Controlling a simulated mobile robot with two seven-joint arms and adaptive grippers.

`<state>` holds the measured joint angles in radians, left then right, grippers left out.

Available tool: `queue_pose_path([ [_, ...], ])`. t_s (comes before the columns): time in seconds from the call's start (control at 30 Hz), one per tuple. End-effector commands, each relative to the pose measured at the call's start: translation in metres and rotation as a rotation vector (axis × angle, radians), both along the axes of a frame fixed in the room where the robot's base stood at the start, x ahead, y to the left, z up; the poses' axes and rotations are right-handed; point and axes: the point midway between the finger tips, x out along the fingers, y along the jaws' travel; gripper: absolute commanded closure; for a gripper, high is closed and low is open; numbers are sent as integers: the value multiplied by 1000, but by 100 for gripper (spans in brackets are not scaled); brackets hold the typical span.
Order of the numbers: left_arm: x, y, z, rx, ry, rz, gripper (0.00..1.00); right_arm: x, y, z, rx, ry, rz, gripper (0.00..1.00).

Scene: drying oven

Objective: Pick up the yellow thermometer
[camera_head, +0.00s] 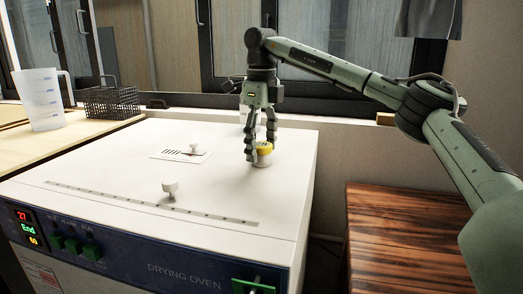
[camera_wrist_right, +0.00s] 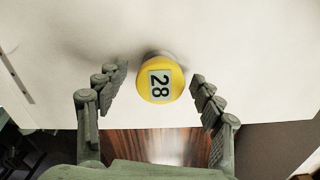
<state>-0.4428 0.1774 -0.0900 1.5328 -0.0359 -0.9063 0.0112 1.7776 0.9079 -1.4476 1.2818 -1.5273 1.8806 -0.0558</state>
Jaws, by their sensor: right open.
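The yellow thermometer (camera_head: 265,149) has a round yellow head on a pale base and stands on the white top of the drying oven (camera_head: 110,185), near its right edge. In the right wrist view the thermometer (camera_wrist_right: 143,78) shows its grey display reading 28. My right gripper (camera_head: 259,150) points down at the thermometer. In the right wrist view the fingers of my right gripper (camera_wrist_right: 160,84) are open, one on each side of the yellow head, with a visible gap on both sides. My left gripper is not in view.
A white knob (camera_head: 170,187) stands up from the oven top, and a small white fitting (camera_head: 193,149) sits by the vent slots. A clear beaker (camera_head: 40,98) and a black wire basket (camera_head: 111,101) stand on the bench at left. A wooden cabinet (camera_head: 400,235) is at right.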

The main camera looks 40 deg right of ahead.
Motion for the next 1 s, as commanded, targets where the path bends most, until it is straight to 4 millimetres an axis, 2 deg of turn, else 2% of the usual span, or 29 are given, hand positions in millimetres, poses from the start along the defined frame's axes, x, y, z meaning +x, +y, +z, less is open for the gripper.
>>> queue_pose_path([
  [0.17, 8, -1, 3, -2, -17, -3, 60, 0, 0, 0, 0, 0, 0, 33],
  [0.33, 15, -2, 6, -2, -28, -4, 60, 0, 0, 0, 0, 0, 0, 54],
  [0.6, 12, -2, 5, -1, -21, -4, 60, 0, 0, 1, -1, 0, 0, 86],
  [0.87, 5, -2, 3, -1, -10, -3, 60, 0, 0, 2, -1, 0, 1, 86],
  [1.0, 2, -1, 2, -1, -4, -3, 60, 1, 0, 9, 0, -1, 1, 86],
])
